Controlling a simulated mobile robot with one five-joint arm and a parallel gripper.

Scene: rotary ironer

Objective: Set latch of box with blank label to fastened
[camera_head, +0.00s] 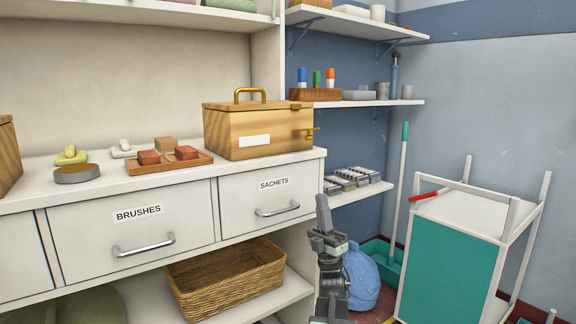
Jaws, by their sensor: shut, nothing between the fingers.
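The wooden box (222,134) with a blank white label (255,141) stands on the white counter, its lid down and a brass handle (250,94) on top. A brass latch (309,133) sits on its right side and sticks out to the right. The picture is too small to tell how the latch is set. My gripper (323,214) is shut and empty. It shows in front of the counter's right end, lower than the box and apart from it.
Drawers marked BRUSHES (135,235) and SACHETS (268,201) are closed under the counter. A tray with reddish blocks (178,166) is left of the box. Shelves (372,102) stand behind it, and a white and teal cart (449,257) stands at the right. A wicker basket (226,282) is below.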

